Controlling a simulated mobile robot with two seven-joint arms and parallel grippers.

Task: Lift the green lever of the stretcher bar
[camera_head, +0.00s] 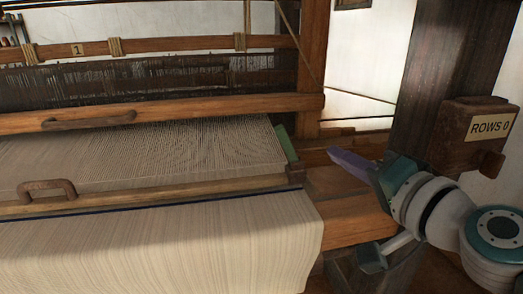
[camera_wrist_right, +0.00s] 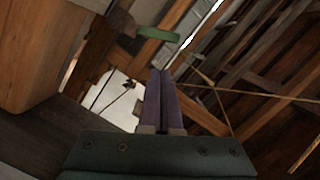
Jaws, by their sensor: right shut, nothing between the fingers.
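The green lever (camera_head: 286,143) stands at the right edge of the woven cloth, at the right end of a pale wooden bar (camera_head: 150,191) that lies across the cloth. In the right wrist view a green piece (camera_wrist_right: 155,33), which looks like the lever, shows beyond the fingers. My right gripper (camera_head: 334,153) is to the right of the lever, apart from it. Its purple fingers are closed together and empty, and they also show in the right wrist view (camera_wrist_right: 161,74). My left gripper is not in view.
A wooden beam with a handle (camera_head: 90,120) crosses above the warp. A dark post (camera_head: 432,70) with a "ROWS 0" box (camera_head: 463,150) stands close behind my right arm. The cloth (camera_head: 180,240) hangs over the front. There is open space between gripper and lever.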

